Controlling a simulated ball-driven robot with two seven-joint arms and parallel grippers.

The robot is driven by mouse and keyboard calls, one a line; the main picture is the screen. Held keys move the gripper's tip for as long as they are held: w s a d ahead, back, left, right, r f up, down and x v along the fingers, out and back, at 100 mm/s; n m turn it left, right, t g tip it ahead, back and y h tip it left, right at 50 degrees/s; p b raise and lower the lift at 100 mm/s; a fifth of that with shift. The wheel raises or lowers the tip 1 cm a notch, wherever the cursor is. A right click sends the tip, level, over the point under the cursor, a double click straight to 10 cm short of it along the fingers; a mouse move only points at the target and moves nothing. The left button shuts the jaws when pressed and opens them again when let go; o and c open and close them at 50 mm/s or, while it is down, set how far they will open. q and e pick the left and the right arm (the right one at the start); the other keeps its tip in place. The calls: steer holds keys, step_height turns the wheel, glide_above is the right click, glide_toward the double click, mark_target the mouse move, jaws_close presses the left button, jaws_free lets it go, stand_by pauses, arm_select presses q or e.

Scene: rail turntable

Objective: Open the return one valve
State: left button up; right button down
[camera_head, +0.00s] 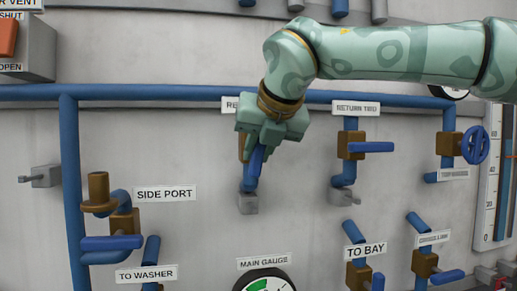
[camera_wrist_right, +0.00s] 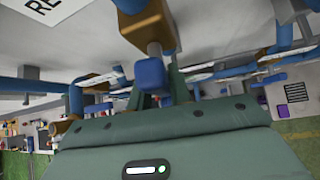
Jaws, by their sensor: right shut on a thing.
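The return one valve is under a label (camera_head: 231,105) of which only "RE" shows; the arm hides the rest. Its brown body (camera_head: 242,148) is mostly covered by my right gripper (camera_head: 260,147). Its blue lever (camera_head: 257,163) shows between the fingers, which are shut on it. In the right wrist view, the blue lever end (camera_wrist_right: 150,74) sits between the fingers, near the brown valve body (camera_wrist_right: 150,28). How far the lever is turned is hard to tell. My left gripper is not in view.
To the right is the RETURN TWO valve (camera_head: 351,146) with its blue lever (camera_head: 371,147) lying sideways. A blue pipe (camera_head: 190,93) runs across above. The SIDE PORT valve (camera_head: 125,221) is lower left, and the main gauge (camera_head: 264,282) is below. Bare wall lies between them.

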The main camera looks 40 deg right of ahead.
steer(key=c, duration=1.5)
jaws_free()
steer(key=shift+f, duration=0.3)
steer(key=shift+o, duration=1.1)
steer(key=shift+r, duration=0.15)
steer(key=v, duration=1.6)
steer(key=shift+p, duration=0.45)
